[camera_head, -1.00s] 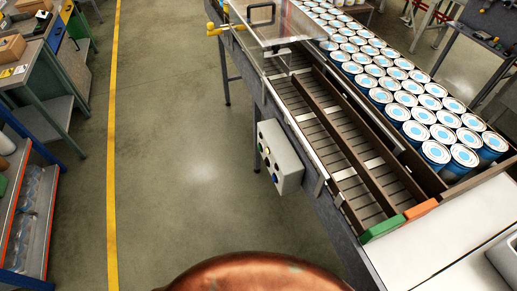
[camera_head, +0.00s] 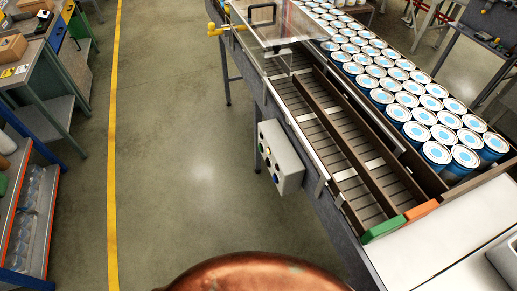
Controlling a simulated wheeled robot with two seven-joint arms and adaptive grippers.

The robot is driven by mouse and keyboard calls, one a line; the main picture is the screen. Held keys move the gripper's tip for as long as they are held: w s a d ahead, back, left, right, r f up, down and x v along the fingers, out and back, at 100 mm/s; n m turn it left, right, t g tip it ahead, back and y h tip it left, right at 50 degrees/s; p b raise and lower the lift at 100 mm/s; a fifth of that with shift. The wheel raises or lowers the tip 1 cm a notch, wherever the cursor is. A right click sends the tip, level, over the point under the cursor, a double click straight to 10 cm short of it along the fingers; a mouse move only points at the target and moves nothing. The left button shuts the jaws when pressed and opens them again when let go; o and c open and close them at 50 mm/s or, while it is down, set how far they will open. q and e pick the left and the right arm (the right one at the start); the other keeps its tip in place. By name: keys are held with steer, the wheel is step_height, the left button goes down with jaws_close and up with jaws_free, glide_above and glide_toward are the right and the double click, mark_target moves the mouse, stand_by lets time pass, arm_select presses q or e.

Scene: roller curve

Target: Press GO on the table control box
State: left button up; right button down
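The grey control box (camera_head: 283,157) is mounted on the near left side of the conveyor table (camera_head: 350,250). Its left face carries several small round buttons (camera_head: 268,163), seen at a steep angle. One looks green and one dark or blue, but no labels can be read, so I cannot tell which is GO. Neither of my grippers is in view, and nothing touches the box.
Blue-sided cans (camera_head: 437,154) stand in rows at the right of the conveyor. Two empty dark roller lanes (camera_head: 330,150) end at green (camera_head: 384,229) and orange (camera_head: 422,211) blocks. A clear guard (camera_head: 285,22) covers the far end. The floor (camera_head: 190,130) is open left of the box.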

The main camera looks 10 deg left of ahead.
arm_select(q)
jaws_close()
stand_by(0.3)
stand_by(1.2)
